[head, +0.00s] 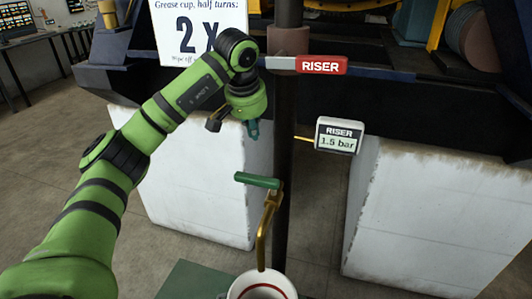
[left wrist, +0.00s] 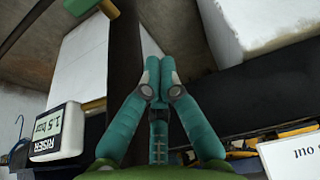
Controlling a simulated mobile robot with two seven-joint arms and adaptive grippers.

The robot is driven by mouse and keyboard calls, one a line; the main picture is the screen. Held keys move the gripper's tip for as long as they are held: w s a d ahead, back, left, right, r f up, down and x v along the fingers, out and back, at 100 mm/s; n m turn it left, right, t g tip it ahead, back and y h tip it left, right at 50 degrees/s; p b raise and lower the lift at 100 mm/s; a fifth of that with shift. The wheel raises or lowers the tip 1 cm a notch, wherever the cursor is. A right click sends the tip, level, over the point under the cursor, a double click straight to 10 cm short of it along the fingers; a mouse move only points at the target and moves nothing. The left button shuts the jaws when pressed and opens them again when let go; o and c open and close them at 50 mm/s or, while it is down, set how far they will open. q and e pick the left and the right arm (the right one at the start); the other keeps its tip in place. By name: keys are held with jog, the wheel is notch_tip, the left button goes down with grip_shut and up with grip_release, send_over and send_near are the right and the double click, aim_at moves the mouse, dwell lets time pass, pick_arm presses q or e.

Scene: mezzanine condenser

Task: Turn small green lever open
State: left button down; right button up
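The small green lever (head: 257,180) lies roughly level on a brass tap (head: 264,228), its handle pointing left of the dark vertical pipe (head: 284,150). My left gripper (head: 253,132) hangs above the lever, apart from it, pointing down. In the left wrist view the fingertips of my left gripper (left wrist: 160,68) are together with nothing seen between them. A green piece (left wrist: 80,6) shows at that view's top edge; I cannot tell whether it is the lever. My right gripper is out of view.
A red RISER lever (head: 321,65) sits higher on the pipe. A RISER gauge (head: 339,136) reading 1.5 bar juts out at right. A white bucket (head: 236,291) with a red ring stands below the tap. White blocks (head: 425,205) flank the pipe. A grease sign (head: 172,32) hangs behind my arm.

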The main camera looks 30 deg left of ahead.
aim_at(256, 180)
pick_arm(q)
jog(key=s+d+p+x, duration=0.1)
jog(key=p+x, duration=0.1)
jog(key=x, duration=0.7)
jog(key=s+p, duration=0.1)
jog(key=s, duration=0.3)
jog(key=shift+f+p, duration=0.1)
jog(key=shift+p, duration=0.3)
jog(key=shift+n, duration=0.3)
